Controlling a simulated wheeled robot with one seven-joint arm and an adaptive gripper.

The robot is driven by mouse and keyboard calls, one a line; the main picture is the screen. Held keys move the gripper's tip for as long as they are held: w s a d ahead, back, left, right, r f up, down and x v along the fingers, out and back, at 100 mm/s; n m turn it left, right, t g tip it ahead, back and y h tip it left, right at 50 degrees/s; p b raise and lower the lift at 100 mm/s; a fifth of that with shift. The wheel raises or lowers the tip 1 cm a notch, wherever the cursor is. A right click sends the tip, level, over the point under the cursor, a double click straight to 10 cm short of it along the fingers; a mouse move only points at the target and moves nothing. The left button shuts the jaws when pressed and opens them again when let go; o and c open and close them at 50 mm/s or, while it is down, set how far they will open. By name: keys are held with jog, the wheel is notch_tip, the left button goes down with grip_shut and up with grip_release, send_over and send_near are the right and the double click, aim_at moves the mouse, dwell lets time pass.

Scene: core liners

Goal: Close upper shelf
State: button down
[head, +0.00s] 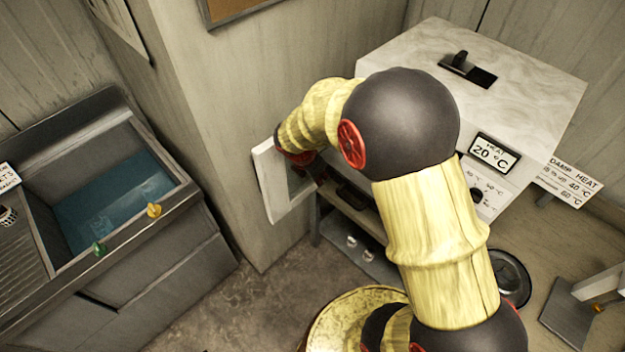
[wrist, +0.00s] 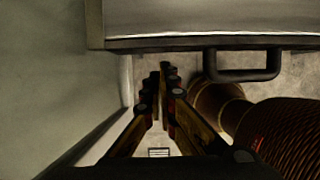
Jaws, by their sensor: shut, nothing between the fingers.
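The upper shelf cannot be clearly picked out. A pale panel (head: 268,182) stands out at the left of the white heating cabinet (head: 545,85); I cannot tell whether it is part of the shelf. My wrist is beside this panel in the head view, and my arm hides much of the cabinet front.
A sink (head: 175,215) with blue water stands at the left. A wall corner (head: 235,130) rises between the sink and the cabinet. A temperature sign (head: 570,183) and a small stand (head: 570,315) are at the right. Some floor (head: 235,315) is clear between the sink and my arm.

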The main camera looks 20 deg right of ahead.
jog(key=shift+w+d, duration=0.15)
jog(key=shift+d, duration=0.2)
jog(key=w+d+p, duration=0.2)
jog(key=d, duration=0.3)
jog(key=w+d+p, duration=0.2)
jog(key=d, duration=0.4)
jog(key=w+d+p, duration=0.2)
jog(key=d, duration=0.4)
jog(key=shift+w+d, duration=0.1)
jog(key=shift+w, duration=0.05)
